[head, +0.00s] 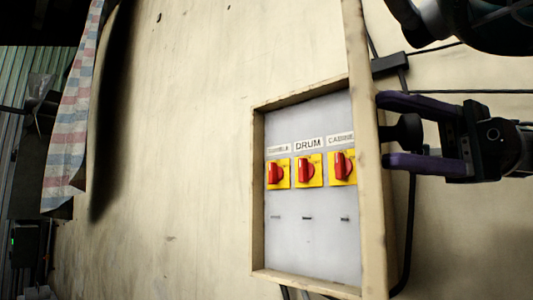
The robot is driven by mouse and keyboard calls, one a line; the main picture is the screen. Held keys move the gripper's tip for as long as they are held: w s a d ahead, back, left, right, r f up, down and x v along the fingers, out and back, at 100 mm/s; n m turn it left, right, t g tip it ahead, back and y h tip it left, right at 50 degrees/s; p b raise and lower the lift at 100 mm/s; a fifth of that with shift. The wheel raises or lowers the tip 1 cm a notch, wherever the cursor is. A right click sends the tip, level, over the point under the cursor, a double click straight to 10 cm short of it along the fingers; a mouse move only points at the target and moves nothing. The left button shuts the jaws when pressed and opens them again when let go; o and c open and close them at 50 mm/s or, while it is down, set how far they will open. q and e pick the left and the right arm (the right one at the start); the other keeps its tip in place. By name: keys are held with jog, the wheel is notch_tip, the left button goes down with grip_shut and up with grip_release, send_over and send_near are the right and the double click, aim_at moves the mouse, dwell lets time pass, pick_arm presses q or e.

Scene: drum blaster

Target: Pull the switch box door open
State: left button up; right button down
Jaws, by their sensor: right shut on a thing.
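The switch box (257,190) is on the pale wall, with a grey panel (285,240) inside. The panel carries three red rotary switches on yellow plates, under labels, the middle one reading "DRUM". The box door (368,200) stands open, seen nearly edge-on at the right side of the box. A black knob (406,133) sticks out from the door's right face. My right gripper (387,131) comes in from the right, its purple fingers above and below the knob, shut on it. My left gripper is not in view.
Black cables and a small dark junction box (390,65) are on the wall at the right. A striped cloth (70,120) hangs at the far left. The wall left of the box is bare and clear.

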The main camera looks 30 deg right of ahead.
jog(key=shift+s+a, duration=0.1)
jog(key=shift+s, duration=0.1)
jog(key=c, duration=0.5)
grip_release()
jog(key=shift+w, duration=0.1)
jog(key=shift+d+f+b, duration=0.1)
jog(key=shift+d+b, duration=0.25)
jog(key=shift+d, duration=0.2)
jog(key=shift+s+d+b, duration=0.15)
jog(key=shift+d+b, duration=0.3)
jog(key=shift+d, duration=1.75)
jog(key=shift+s+d+b, duration=0.15)
jog(key=shift+d+b, duration=0.25)
jog(key=shift+d, duration=1.8)
